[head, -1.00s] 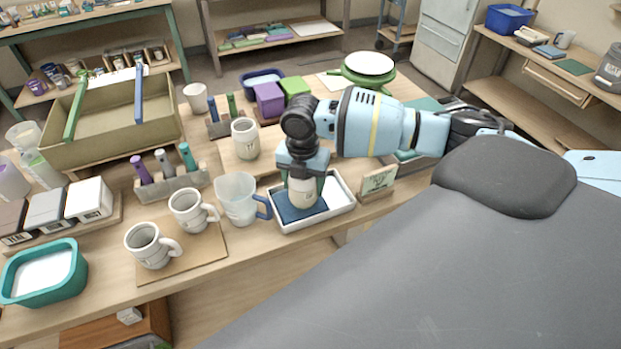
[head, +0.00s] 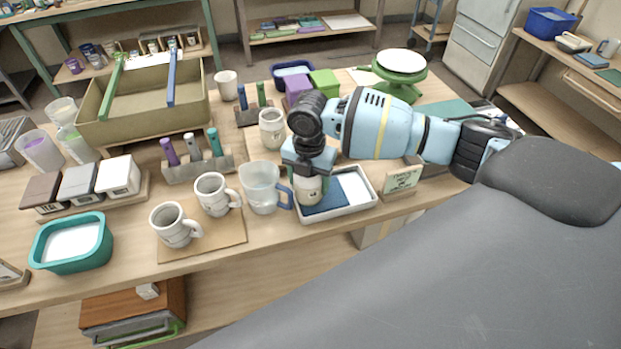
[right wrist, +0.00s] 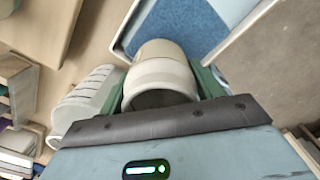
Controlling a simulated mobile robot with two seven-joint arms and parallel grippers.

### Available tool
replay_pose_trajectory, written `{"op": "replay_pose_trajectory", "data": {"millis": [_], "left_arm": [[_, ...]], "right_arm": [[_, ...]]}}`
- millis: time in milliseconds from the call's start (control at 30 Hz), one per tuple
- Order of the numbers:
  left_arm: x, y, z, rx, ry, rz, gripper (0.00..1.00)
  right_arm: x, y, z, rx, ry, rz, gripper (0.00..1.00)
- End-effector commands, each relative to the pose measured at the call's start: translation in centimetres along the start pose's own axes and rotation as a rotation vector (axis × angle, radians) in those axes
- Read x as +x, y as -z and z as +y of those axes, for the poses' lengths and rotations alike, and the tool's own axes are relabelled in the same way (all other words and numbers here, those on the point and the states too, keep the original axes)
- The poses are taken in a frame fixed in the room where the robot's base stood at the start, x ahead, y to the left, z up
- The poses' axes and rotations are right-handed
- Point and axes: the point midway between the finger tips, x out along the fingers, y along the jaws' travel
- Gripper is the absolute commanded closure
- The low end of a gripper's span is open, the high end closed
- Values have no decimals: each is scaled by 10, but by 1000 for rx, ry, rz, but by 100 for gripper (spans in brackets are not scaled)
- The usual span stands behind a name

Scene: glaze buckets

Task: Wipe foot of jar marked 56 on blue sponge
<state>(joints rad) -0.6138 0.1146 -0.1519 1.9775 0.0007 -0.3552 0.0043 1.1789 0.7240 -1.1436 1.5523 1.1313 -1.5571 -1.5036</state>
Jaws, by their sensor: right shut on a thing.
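My right gripper (head: 310,178) is shut on a pale cream jar (head: 309,191), held upright over the left part of the blue sponge (head: 328,205). The jar's foot is at or just above the sponge; I cannot tell if it touches. The sponge lies in the left part of a white tray (head: 372,201). In the right wrist view the jar (right wrist: 160,72) sits between the green fingers, with the sponge (right wrist: 186,28) beyond it. No number can be read on the held jar. My left gripper is out of view.
A clear pitcher (head: 261,187) with a blue handle stands close left of the tray. Two mugs (head: 212,193) stand on a board farther left. Another pale jar (head: 272,130) stands behind. A small sign (head: 402,181) stands right of the tray.

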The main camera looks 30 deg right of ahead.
Motion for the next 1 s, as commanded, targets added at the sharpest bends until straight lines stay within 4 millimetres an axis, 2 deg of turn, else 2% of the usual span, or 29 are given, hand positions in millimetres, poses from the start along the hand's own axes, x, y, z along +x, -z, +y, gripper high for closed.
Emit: {"op": "replay_pose_trajectory", "data": {"millis": [1000], "left_arm": [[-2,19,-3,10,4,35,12]], "right_arm": [[0,-42,-55,3,10,-1,68]]}}
